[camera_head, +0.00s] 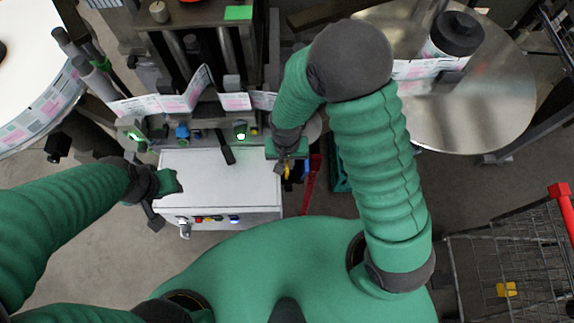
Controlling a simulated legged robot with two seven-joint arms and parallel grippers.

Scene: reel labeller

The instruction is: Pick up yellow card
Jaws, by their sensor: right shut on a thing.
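My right gripper (284,166) points down just off the right edge of the white-topped cabinet. It is shut on a small yellow piece, the yellow card (287,171), of which only a sliver shows between the dark fingers. My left gripper (155,208) is at the cabinet's left edge, apart from the yellow card. Its fingers are small and dark, and I cannot tell whether they are open.
The white cabinet top (205,180) is mostly bare, with a black handle (225,147) at its back. Red parts (312,183) hang right of the cabinet. A large metal disc (480,95) stands at the right. A wire cart (520,255) with a yellow item (507,289) is at lower right.

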